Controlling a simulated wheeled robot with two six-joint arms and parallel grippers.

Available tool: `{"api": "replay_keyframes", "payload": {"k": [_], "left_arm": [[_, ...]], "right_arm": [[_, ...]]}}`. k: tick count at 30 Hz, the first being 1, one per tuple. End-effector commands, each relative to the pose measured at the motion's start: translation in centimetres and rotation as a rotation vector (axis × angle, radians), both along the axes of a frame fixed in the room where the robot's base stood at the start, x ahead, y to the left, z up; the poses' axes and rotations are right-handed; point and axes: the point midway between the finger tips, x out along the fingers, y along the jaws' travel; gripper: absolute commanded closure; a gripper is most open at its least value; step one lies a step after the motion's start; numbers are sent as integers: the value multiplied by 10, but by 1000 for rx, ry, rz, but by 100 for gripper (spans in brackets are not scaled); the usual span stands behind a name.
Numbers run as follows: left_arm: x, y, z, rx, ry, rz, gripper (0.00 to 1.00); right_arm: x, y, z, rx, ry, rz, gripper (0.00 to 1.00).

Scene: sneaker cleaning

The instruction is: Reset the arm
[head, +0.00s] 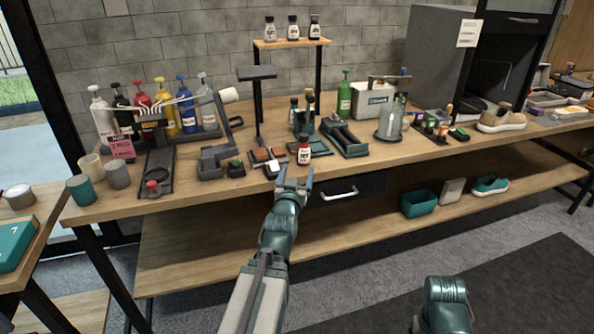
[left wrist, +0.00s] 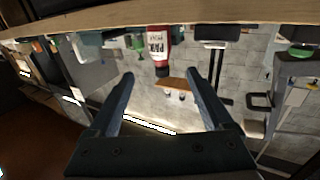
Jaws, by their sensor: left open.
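My left gripper (head: 295,181) is open and empty at the front edge of the wooden workbench (head: 225,196). A small bottle with a red and white label and dark cap (head: 303,152) stands upright on the bench just beyond the fingertips. The left wrist view is upside down; it shows the open fingers (left wrist: 161,76) with the bottle (left wrist: 157,46) between and beyond them, apparently untouched. Part of my right arm (head: 445,304) shows at the bottom right of the head view; its gripper is out of frame.
A black tool stand (head: 217,158) is left of the bottle, and a black tray (head: 345,139) is to its right. Several pump bottles (head: 163,107) line the back left. Below the bench edge are a drawer handle (head: 339,193) and a lower shelf with a teal bin (head: 419,203).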

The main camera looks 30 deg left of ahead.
Motion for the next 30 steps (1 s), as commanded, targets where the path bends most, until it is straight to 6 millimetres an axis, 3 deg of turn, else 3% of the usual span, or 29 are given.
{"api": "replay_keyframes", "payload": {"k": [14, 17, 20, 24, 26, 30], "left_arm": [[1, 0, 0, 0, 1, 0, 16], [4, -9, 1, -9, 30, -17, 16], [13, -42, -2, -39, 139, -72, 16], [15, -124, -19, -94, 427, -199, 16], [5, -162, -27, -107, 568, -253, 16], [-38, -239, -39, -107, 900, -361, 16]], "right_arm": [[1, 0, 0, 0, 0, 0, 22], [1, 0, 8, 0, 0, 0, 22], [1, 0, 30, 0, 0, 0, 22], [0, 0, 74, 0, 0, 0, 22], [0, 0, 93, 0, 0, 0, 22], [0, 0, 134, 0, 0, -1, 22]]}}
